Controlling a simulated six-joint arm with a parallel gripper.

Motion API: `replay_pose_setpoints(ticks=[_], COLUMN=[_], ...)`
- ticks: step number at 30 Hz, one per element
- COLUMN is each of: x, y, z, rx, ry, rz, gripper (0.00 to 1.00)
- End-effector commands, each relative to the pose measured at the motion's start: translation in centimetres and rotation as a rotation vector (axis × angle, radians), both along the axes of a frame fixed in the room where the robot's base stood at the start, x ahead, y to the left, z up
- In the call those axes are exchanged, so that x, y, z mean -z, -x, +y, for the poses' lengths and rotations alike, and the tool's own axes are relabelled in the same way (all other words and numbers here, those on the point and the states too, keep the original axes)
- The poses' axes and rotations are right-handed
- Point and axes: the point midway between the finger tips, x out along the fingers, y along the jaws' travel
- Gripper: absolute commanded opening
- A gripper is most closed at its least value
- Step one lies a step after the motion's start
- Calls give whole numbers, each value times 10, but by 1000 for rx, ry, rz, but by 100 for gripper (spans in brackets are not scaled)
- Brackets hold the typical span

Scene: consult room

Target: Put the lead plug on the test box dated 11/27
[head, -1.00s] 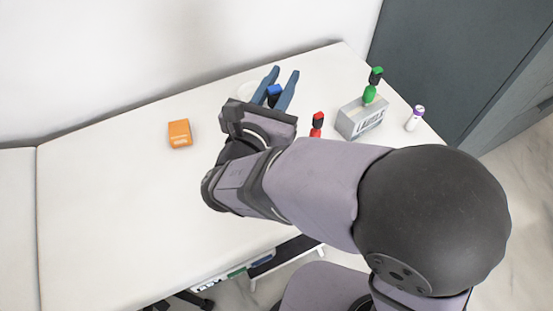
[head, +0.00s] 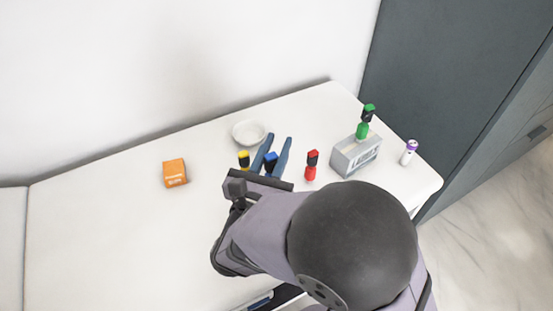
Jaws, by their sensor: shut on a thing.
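My gripper (head: 277,139) has its two blue fingers on either side of a small blue piece with a dark part (head: 270,160), and is shut on it. The fingers point away from me, and I cannot tell the piece's height above the table. A grey box with a white label (head: 361,157) sits to the right; its print is too small to read. A red piece (head: 311,166) stands between my gripper and the box. A yellow piece with a black top (head: 243,159) is just left of my fingers, its lower part hidden.
A white bowl (head: 249,133) sits beyond the yellow piece. An orange box (head: 174,173) lies to the left. A purple-capped vial (head: 408,152) stands near the right edge of the white table (head: 110,230).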

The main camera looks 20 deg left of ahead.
Motion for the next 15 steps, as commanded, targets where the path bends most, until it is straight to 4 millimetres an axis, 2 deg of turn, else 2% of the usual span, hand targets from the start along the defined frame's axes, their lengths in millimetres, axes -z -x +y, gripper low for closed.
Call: replay_pose_setpoints(ticks=[9, 15], x=[35, 41], y=[0, 0], z=[0, 0], rx=[-1, -1], ry=[5, 1], rz=[0, 0], gripper=[0, 0])
